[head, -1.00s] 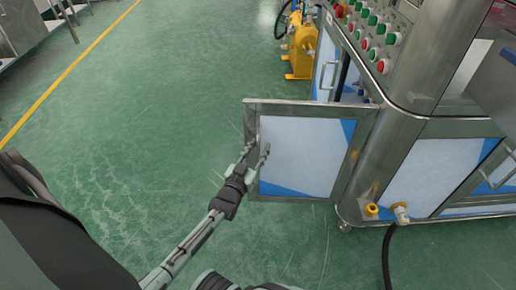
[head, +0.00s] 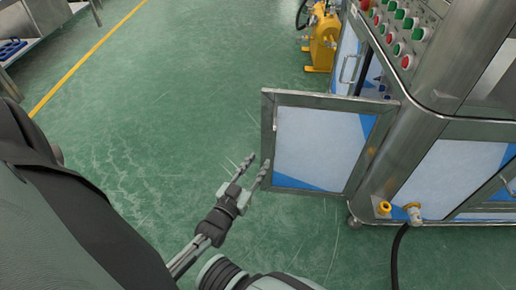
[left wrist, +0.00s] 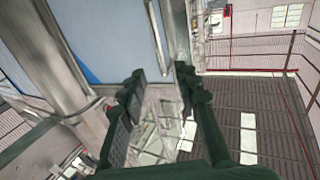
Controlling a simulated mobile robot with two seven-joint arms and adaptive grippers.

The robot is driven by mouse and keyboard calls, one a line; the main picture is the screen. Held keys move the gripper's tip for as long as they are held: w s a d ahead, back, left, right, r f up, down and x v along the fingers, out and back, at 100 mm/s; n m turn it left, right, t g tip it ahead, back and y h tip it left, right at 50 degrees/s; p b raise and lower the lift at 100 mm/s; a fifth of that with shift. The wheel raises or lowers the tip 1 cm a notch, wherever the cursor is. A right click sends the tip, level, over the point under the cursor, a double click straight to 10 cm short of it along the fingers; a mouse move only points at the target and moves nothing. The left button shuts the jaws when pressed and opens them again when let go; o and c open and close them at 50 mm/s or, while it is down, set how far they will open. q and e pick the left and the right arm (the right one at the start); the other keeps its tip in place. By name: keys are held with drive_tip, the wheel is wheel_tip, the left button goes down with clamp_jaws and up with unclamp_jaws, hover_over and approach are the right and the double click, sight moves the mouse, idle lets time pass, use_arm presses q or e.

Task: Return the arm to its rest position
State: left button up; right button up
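My left gripper (head: 256,172) is in the lower middle of the head view, just left of the open cabinet door (head: 320,146). Its two fingers are spread apart with nothing between them. In the left wrist view the gripper (left wrist: 158,90) also shows two separate fingers, with part of the machine behind them. The fingertips lie close to the door's lower left edge in the picture; I cannot tell whether they touch it. My right gripper is not visible.
The steel machine (head: 400,165) with coloured buttons stands at the right. A black hose (head: 396,255) runs from its base. Yellow equipment (head: 322,38) is at the back. Green floor (head: 150,130) is clear to the left of the door.

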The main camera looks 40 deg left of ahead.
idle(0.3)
use_arm(q)
drive_tip(key=s+d+f+m+g+h, duration=0.2)
drive_tip(key=s+d+f+g, duration=0.2)
drive_tip(key=f+g, duration=0.4)
drive_tip(key=s+f+g, duration=0.2)
drive_tip(key=s+g, duration=0.1)
drive_tip(key=s, duration=0.3)
drive_tip(key=s+f+m+g, duration=0.1)
drive_tip(key=s+g, duration=0.2)
drive_tip(key=s, duration=0.3)
drive_tip(key=shift+s+d+f+g+y, duration=0.3)
drive_tip(key=shift+s+f+g+y, duration=0.05)
drive_tip(key=shift+f+g+y, duration=0.05)
drive_tip(key=shift+w, duration=0.15)
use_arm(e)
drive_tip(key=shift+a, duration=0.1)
